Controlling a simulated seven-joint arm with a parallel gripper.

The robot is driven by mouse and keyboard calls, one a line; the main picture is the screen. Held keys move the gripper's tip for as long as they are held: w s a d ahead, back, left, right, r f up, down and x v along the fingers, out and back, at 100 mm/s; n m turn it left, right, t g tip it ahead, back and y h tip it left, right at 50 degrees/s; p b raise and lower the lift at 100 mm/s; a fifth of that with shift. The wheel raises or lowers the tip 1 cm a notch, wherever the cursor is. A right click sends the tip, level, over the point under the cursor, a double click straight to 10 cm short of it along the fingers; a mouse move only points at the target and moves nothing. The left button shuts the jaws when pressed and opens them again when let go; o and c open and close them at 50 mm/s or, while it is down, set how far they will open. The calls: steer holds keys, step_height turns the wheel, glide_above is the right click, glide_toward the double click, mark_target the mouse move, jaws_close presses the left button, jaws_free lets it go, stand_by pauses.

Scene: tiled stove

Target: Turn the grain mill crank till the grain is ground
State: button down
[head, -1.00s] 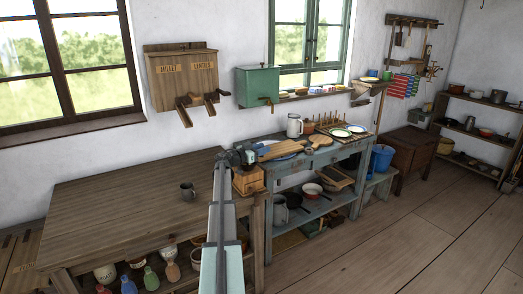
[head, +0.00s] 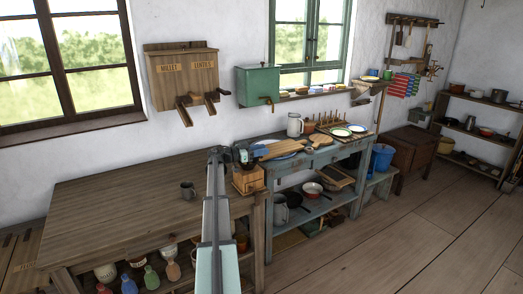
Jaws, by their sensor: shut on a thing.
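The grain mill (head: 248,181), a wooden box with a dark metal top, stands at the right end of the brown wooden table (head: 110,215). My gripper (head: 218,154) is just left of the mill's top, at about the height of that top. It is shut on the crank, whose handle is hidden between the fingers. My arm covers part of the table in front of the mill. Whether any grain is in the mill cannot be seen.
A blue-grey bench (head: 318,158) with boards, plates and a jug adjoins on the right. A millet and lentils dispenser (head: 182,78) and a green box (head: 258,85) hang on the wall. The table's left part is clear.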

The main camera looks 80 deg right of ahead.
steer(key=shift+w+a+m+g+y, duration=0.1)
steer(key=shift+a+m+g+y, duration=0.3)
steer(key=shift+y, duration=0.3)
steer(key=shift+w+a+m+g+y, duration=0.15)
steer(key=shift+m+g+y, duration=0.25)
steer(key=shift+m+y, duration=0.25)
steer(key=shift+s, duration=0.1)
steer(key=c, duration=0.9)
jaws_free()
steer(key=shift+o, duration=0.2)
steer(key=v, duration=1.3)
steer(key=shift+w+a, duration=0.15)
steer(key=shift+w, duration=0.2)
